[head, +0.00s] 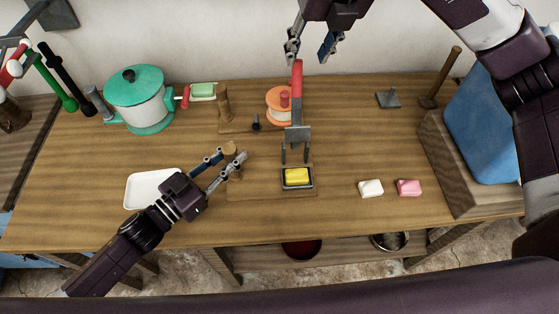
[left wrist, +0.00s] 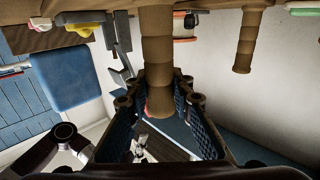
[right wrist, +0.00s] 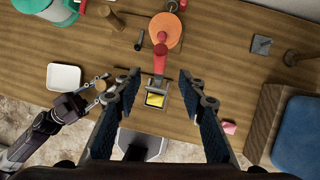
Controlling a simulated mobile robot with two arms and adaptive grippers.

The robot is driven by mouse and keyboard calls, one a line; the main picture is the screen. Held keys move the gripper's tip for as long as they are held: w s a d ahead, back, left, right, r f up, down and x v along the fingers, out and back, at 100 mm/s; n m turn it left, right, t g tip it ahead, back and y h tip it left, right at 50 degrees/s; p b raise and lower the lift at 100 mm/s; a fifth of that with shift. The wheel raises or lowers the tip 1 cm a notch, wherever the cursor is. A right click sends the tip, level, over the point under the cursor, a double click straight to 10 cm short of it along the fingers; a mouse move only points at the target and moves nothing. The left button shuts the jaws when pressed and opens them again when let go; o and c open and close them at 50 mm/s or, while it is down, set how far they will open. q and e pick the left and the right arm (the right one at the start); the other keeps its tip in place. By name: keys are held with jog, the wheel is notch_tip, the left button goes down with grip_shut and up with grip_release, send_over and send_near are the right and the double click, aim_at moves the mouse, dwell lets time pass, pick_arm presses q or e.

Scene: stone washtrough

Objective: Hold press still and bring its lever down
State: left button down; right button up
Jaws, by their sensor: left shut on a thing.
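The press stands mid-table, with a wooden base board (head: 268,194), a grey metal head (head: 298,134) and a red lever (head: 297,85) pointing up. A yellow soap (head: 297,175) sits in its dark mould below the head. My left gripper (head: 232,160) is shut on a turned wooden post at the base board's left end; the post (left wrist: 157,45) runs between its fingers in the left wrist view. My right gripper (head: 312,48) is open and empty, above and behind the lever's top. In the right wrist view the red lever (right wrist: 161,58) shows between its spread fingers.
A white tray (head: 150,188) lies left of the press, a green pot (head: 137,97) behind it. An orange spool (head: 279,103) and another wooden post (head: 224,103) stand behind the press. White (head: 370,188) and pink soaps (head: 409,187) lie right. A blue block (head: 484,125) stands far right.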

aim_at(299, 76)
jog(key=x, duration=1)
jog(key=shift+w+f, duration=0.15)
jog(key=shift+f, duration=0.25)
jog(key=c, duration=0.9)
jog(key=shift+o, duration=0.2)
jog(key=shift+s+a+r, duration=0.1)
jog(key=shift+s+r, duration=0.1)
jog(key=shift+s, duration=1.1)
jog(key=shift+s+r, duration=0.2)
jog(key=shift+s, duration=1.1)
jog(key=shift+o, duration=0.3)
jog(key=shift+s+f, duration=0.1)
jog(key=shift+s, duration=1.2)
jog(key=shift+s+f, duration=0.25)
jog(key=shift+s, duration=0.6)
jog(key=shift+s+f, duration=0.3)
jog(key=shift+s, duration=0.55)
jog(key=shift+s+f, duration=0.25)
jog(key=shift+s, duration=0.55)
jog(key=shift+s+f, duration=0.3)
jog(key=shift+s, duration=0.35)
grip_shut()
jog(key=shift+s+f, duration=0.45)
jog(key=shift+s, duration=0.25)
jog(key=shift+s+f, duration=0.45)
jog(key=shift+s, duration=0.25)
jog(key=shift+c, duration=0.5)
grip_release()
